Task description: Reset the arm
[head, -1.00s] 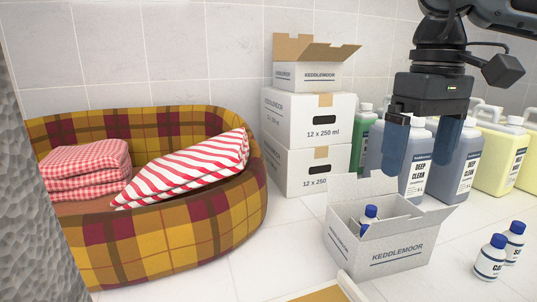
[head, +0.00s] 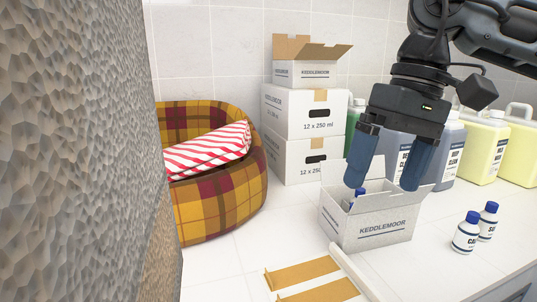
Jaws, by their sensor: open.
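My gripper (head: 384,186) hangs from the upper right in the head view, with its two blue fingers spread apart. Nothing shows between the fingers. It appears in front of or over the open white KEDDLEMOOR box (head: 372,236), and its left finger covers part of that box's opening. A white bottle with a blue cap (head: 359,195) stands inside the box, partly hidden by the box wall and the finger.
Two small blue-capped bottles (head: 465,233) (head: 488,221) stand right of the box. Large jugs (head: 484,147) line the wall behind my gripper. Stacked cartons (head: 304,120) stand behind. A plaid bed (head: 222,199) holds a striped towel (head: 208,152). A rough grey pillar (head: 75,150) fills the left.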

